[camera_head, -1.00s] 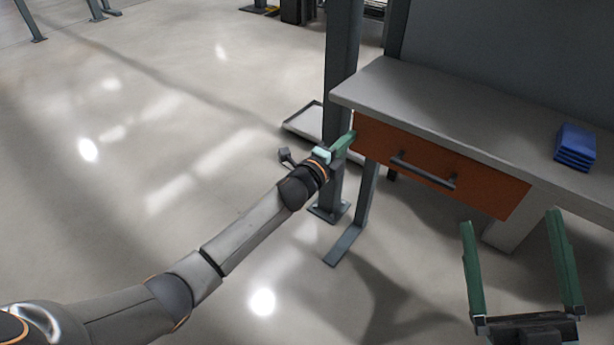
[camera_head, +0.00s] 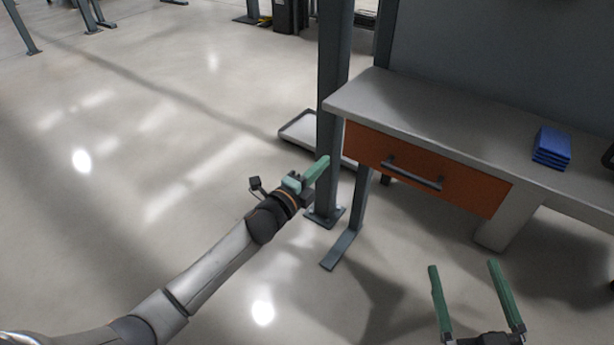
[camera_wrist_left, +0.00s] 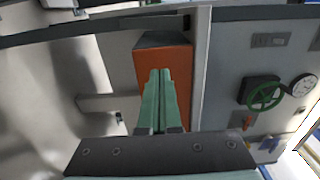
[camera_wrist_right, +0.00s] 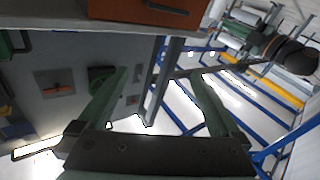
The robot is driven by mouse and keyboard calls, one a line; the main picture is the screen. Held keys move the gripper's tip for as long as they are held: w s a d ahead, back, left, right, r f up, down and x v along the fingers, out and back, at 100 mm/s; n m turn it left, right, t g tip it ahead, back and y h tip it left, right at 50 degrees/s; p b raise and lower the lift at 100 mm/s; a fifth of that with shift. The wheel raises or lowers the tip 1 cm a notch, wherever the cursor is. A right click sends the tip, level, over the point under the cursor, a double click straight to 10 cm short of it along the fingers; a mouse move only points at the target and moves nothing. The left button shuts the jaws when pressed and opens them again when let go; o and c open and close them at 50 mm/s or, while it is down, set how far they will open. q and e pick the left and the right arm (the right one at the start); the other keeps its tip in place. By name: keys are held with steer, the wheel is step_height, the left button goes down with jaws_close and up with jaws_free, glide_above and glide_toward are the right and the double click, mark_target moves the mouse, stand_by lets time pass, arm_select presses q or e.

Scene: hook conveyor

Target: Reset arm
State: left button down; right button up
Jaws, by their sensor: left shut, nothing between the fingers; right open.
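My left gripper (camera_head: 318,170) is shut and empty, left of the workbench and in front of the grey post in the head view. Its closed green fingers (camera_wrist_left: 160,100) show side by side in the left wrist view, with the orange drawer beyond them. My right gripper (camera_head: 462,268) is open and empty at the lower right of the head view, in front of the drawer and apart from it. Its two spread green fingers (camera_wrist_right: 160,95) also show in the right wrist view.
A grey workbench (camera_head: 440,112) with a closed orange drawer (camera_head: 425,180) stands at the right. Blue stacked items (camera_head: 552,148) lie on its top. A grey post (camera_head: 332,100) stands by its left end. The floor (camera_head: 120,190) at the left is clear.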

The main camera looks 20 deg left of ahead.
arm_select(q)
steer(key=v, duration=0.5)
steer(key=shift+s+p, duration=0.15)
steer(key=shift+p, duration=0.2)
arm_select(e)
steer(key=f+g, duration=0.1)
steer(key=f, duration=0.2)
steer(key=f+m+g+h, duration=0.1)
steer(key=f, duration=0.1)
steer(key=shift+s+d+f, duration=0.15)
steer(key=shift+s+f, duration=0.05)
steer(key=shift+f, duration=0.2)
arm_select(q)
steer(key=s+n+g+y+p, duration=0.3)
steer(key=s+n+g+p, duration=0.5)
steer(key=s+n+p, duration=1.1)
steer(key=s+p, duration=0.3)
steer(key=s, duration=0.6)
steer(key=shift+s+a+n, duration=0.2)
steer(key=shift+a+n, duration=0.1)
arm_select(e)
steer(key=s+d+m+g+h, duration=0.2)
steer(key=s+g, duration=0.5)
steer(key=s, duration=0.2)
arm_select(q)
steer(key=shift+r, duration=0.15)
arm_select(e)
steer(key=shift+d+r, duration=0.1)
steer(key=shift+r, duration=0.05)
